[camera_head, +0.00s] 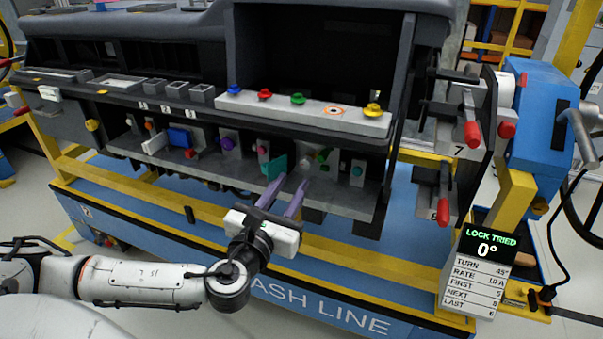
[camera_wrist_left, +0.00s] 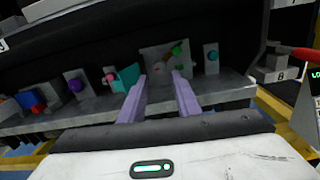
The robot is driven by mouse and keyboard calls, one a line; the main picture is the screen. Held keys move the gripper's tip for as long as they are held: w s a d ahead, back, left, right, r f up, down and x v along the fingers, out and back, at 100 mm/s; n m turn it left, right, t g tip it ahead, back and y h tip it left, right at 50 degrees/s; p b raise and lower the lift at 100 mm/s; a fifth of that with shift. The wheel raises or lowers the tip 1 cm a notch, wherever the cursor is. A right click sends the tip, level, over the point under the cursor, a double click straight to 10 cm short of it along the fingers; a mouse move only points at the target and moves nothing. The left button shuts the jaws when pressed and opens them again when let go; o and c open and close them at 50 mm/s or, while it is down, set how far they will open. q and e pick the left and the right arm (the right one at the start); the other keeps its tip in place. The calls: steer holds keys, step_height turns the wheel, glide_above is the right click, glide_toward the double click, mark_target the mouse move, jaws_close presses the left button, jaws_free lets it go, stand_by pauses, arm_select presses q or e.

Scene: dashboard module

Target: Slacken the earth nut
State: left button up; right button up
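My left gripper (camera_head: 290,184) is in front of the open lower bay of the dashboard module. Its two purple fingers stand apart with nothing visible between them; they also show in the left wrist view (camera_wrist_left: 160,92). Beyond the fingertips is a grey plate (camera_wrist_left: 158,60) with small green and reddish parts (camera_wrist_left: 178,47); in the head view these green parts (camera_head: 322,155) are partly hidden. Which part is the earth nut I cannot tell for sure. A teal block (camera_wrist_left: 126,77) stands just left of the fingers. My right gripper is not in view.
A ledge above the bay carries blue, red, green and yellow knobs (camera_head: 298,98). Red-handled levers (camera_head: 472,130) stand at the right. A sign (camera_head: 485,270) reads "LOCK TRIED 0°" and "TURN 45°". Purple and pink knobs (camera_wrist_left: 76,85) line the bay to the left.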

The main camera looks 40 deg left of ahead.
mark_target(304, 165)
arm_select(q)
steer(key=x, duration=0.7)
steer(key=shift+s, duration=0.1)
jaws_close()
